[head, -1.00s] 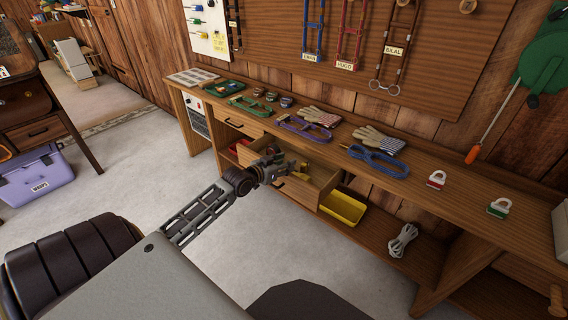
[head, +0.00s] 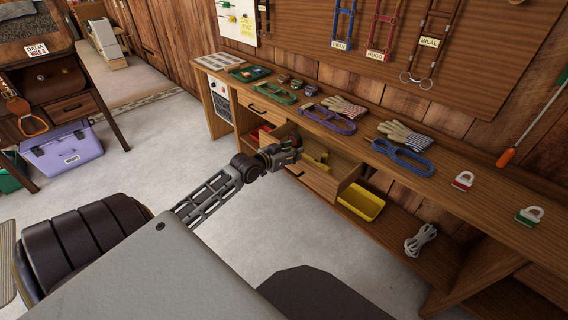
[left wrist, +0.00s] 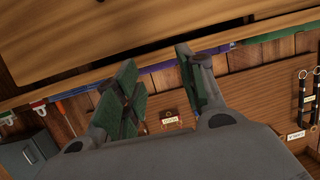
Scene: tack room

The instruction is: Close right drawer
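The right drawer (head: 316,180) is a wooden drawer under the workbench, pulled open, with yellow items inside. The closed left drawer (head: 268,109) is beside it. My left gripper (head: 293,148) is at the open drawer's front, over its upper edge in the head view, hiding part of it. In the left wrist view my gripper (left wrist: 158,88) has its two green-padded fingers apart with nothing between them. A wooden panel (left wrist: 70,40) fills the top of that view; contact with it cannot be told. My right gripper is not in view.
The workbench (head: 350,134) carries gloves, coloured tools and padlocks (head: 463,181). A yellow tray (head: 361,201) and a coiled rope (head: 420,240) lie on the shelf below. A purple cooler (head: 62,158) stands at left. The floor before the bench is clear.

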